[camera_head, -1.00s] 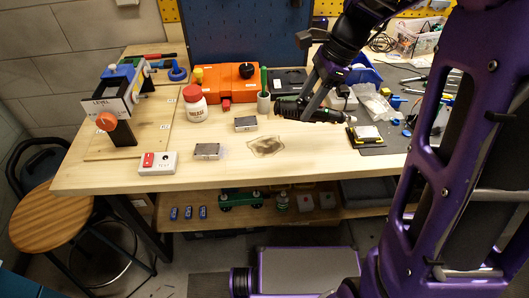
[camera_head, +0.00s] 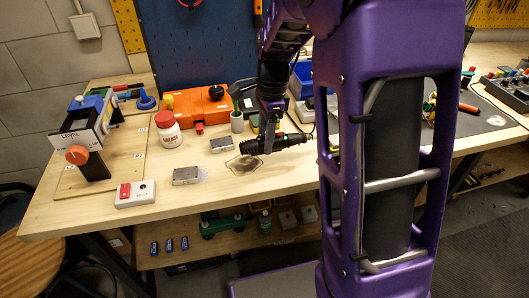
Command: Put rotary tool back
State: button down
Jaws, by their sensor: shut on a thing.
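The rotary tool (camera_head: 275,143) is black with a small green mark. It lies roughly level, held above the right-middle part of the wooden bench. My gripper (camera_head: 272,132) points down and is shut on the tool's body. The tool's right end comes close to my purple arm link in the picture. I cannot tell its exact height over the bench top (camera_head: 100,217). No holder for the tool can be clearly made out; my arm hides part of the bench on the right.
An orange case (camera_head: 196,104), a white jar with a red lid (camera_head: 168,131) and a grey cup (camera_head: 237,121) stand behind. Two metal blocks, one nearer (camera_head: 186,175) and one farther (camera_head: 221,144), lie left of the tool. A switch box (camera_head: 135,193) is near the front edge. A stool (camera_head: 35,262) stands at left.

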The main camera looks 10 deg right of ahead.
notch_tip(320, 180, down, 4)
jog(key=shift+f, duration=0.15)
jog(key=shift+b, duration=0.3)
jog(key=shift+f, duration=0.15)
jog(key=shift+c, duration=1.6)
grip_release()
jog(key=r, duration=0.4)
jog(key=r+p, duration=0.1)
jog(key=r, duration=0.3)
jog(key=d+r+p, duration=0.1)
jog(key=r, duration=0.3)
jog(key=shift+d+r, duration=0.1)
jog(key=shift+r, duration=0.05)
